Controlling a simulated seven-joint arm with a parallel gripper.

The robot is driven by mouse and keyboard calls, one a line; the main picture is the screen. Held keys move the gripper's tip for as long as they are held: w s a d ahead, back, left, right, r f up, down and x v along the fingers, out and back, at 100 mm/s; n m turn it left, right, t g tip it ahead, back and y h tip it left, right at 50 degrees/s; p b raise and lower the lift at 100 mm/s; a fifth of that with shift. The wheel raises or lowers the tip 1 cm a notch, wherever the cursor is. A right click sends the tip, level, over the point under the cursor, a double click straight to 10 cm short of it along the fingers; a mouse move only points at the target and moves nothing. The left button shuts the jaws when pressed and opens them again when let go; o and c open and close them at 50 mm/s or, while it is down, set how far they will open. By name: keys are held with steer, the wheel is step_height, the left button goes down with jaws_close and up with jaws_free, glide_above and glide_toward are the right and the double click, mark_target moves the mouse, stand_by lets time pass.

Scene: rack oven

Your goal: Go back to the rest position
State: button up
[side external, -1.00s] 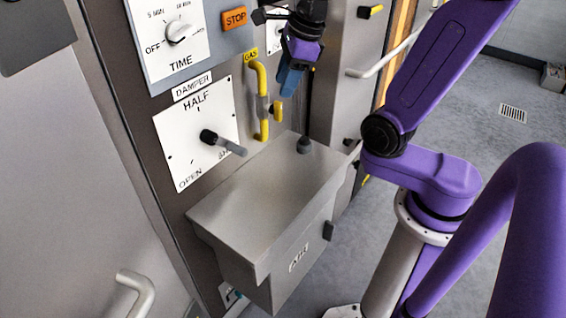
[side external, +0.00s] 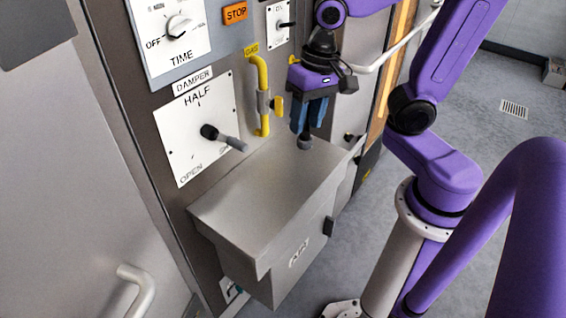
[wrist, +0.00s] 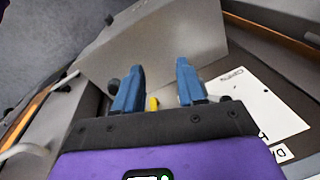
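My gripper (side external: 307,128) hangs with its blue fingers pointing down, over the back right part of the grey metal box. In the side view it lines up just above the dark knob (side external: 304,143) on the box lid; I cannot tell whether they touch. In the wrist view the two blue fingers of my gripper (wrist: 160,72) stand apart, with nothing held between them. The yellow gas pipe (side external: 262,95) with its yellow handle (side external: 277,107) is on the panel to the left of my gripper.
The grey box (side external: 265,195) juts out from the oven front. The damper plate (side external: 190,150) with its protruding lever (side external: 222,137), the time dial (side external: 178,27) and the orange stop button (side external: 235,13) are on the panel. A pale rail (side external: 385,52) is behind my arm.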

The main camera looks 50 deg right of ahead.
steer(key=s+f+n, duration=0.2)
steer(key=s+n, duration=0.9)
steer(key=n, duration=0.4)
steer(key=shift+s+d+f+n+g+h, duration=0.2)
steer(key=shift+s+f+n+g+h, duration=0.1)
steer(key=shift+f+n+g+h, duration=0.1)
steer(key=shift+r, duration=0.1)
stand_by(0.4)
